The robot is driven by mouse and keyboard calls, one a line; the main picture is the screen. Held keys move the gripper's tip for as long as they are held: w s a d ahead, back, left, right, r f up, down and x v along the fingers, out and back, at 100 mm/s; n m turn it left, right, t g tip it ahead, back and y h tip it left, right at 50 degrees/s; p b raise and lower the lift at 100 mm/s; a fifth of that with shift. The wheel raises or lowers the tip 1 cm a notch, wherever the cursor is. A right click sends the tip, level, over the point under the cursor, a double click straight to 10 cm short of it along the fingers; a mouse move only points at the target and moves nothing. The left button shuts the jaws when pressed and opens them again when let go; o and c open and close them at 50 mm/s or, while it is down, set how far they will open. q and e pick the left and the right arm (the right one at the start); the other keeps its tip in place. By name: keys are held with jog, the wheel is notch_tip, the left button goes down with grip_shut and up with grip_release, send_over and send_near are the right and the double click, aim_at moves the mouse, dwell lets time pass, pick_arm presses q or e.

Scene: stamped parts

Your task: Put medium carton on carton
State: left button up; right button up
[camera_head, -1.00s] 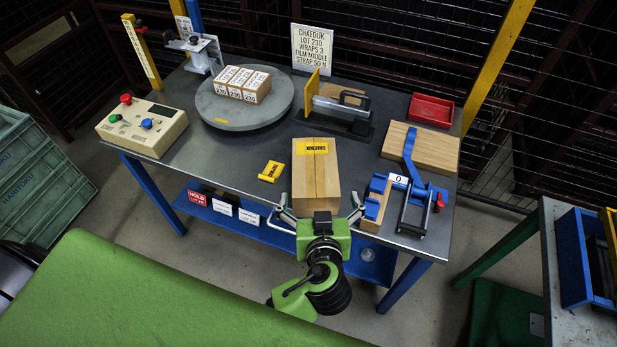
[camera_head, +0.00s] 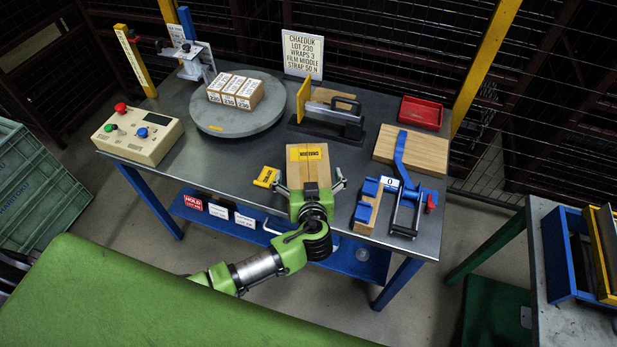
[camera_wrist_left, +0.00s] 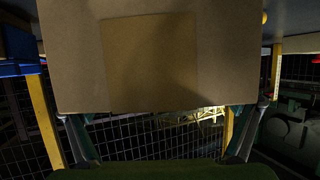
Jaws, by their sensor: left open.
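A brown carton (camera_head: 309,172) with a yellow label on top stands near the table's front edge. In the left wrist view its plain face (camera_wrist_left: 220,60) fills the top of the picture. My left gripper (camera_head: 311,187) is open, with one finger at each side of the carton's near end. In the left wrist view the fingers (camera_wrist_left: 165,125) show at the lower corners of the carton; whether they touch it I cannot tell. Several small labelled cartons (camera_head: 236,90) sit together on the grey round turntable (camera_head: 265,120). My right gripper is out of view.
A yellow tag block (camera_head: 266,177) lies left of the carton. A blue clamp fixture (camera_head: 400,190) stands close on its right, and a black-handled device with a yellow plate (camera_head: 330,115) behind it. A control box (camera_head: 140,137) and a red tray (camera_head: 421,113) stand farther out.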

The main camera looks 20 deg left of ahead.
pick_arm(q)
jog(key=shift+x, duration=0.75)
jog(key=c, duration=2)
jog(key=shift+w+d+r, duration=0.1)
jog(key=shift+w+r, duration=0.05)
jog(key=shift+r, duration=0.05)
jog(key=shift+c, duration=0.5)
jog(key=shift+r, duration=0.1)
